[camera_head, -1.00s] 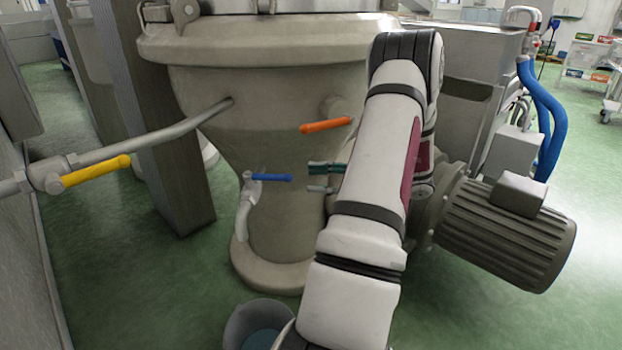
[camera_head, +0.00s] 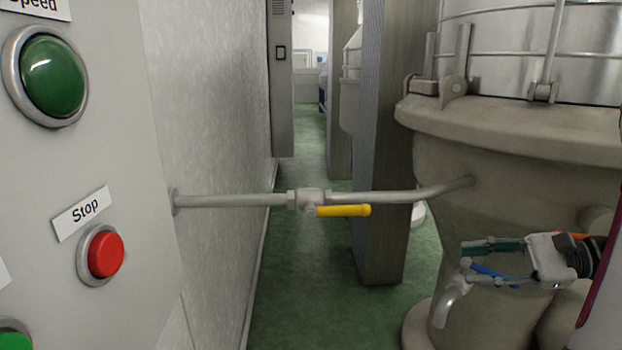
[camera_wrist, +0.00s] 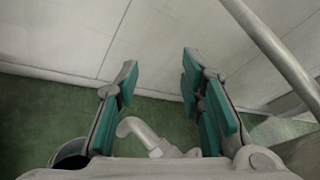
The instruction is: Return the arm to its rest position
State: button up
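My gripper (camera_head: 467,262) is at the right of the head view, with its teal-padded fingers pointing left and spread apart. It is in front of the beige hopper (camera_head: 440,190) and overlaps the blue valve handle (camera_head: 492,270) in the picture; I cannot tell whether they touch. In the wrist view my gripper (camera_wrist: 158,85) is open, with nothing between its fingers. A pale wall and green floor lie beyond the fingertips. Most of my arm is outside the head view; a part of it shows at the right edge.
A grey pipe (camera_head: 235,200) with a yellow handle (camera_head: 343,210) runs from the wall to the hopper. A control panel with a red stop button (camera_head: 106,254) and green button (camera_head: 54,76) is at left. A bent spout (camera_wrist: 140,130) and bucket (camera_wrist: 72,157) lie below my gripper.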

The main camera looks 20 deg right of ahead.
jog(key=s+a+r+n+g+h, duration=0.1)
jog(key=a+r+n+g, duration=0.15)
jog(key=a, duration=0.45)
jog(key=s+a+r+n+g, duration=0.1)
jog(key=a+n+g, duration=0.3)
jog(key=a, duration=0.4)
jog(key=s+a+r+n+g+h, duration=0.1)
jog(key=a+n+g, duration=0.2)
jog(key=a, duration=0.4)
jog(key=s+a+f+n+h, duration=0.1)
jog(key=s+a+n+h, duration=0.2)
jog(key=s+n+h, duration=0.3)
jog(key=s+a+f+n+h, duration=0.2)
jog(key=s+a+n+h, duration=0.15)
jog(key=s, duration=0.45)
notch_tip(320, 180, up, 30)
jog(key=d+t+p, duration=0.1)
jog(key=t+p, duration=0.2)
jog(key=p, duration=2.5)
jog(key=shift+d+r+t, duration=0.25)
jog(key=shift+t, duration=0.1)
jog(key=shift+s, duration=0.1)
jog(key=shift+c, duration=0.2)
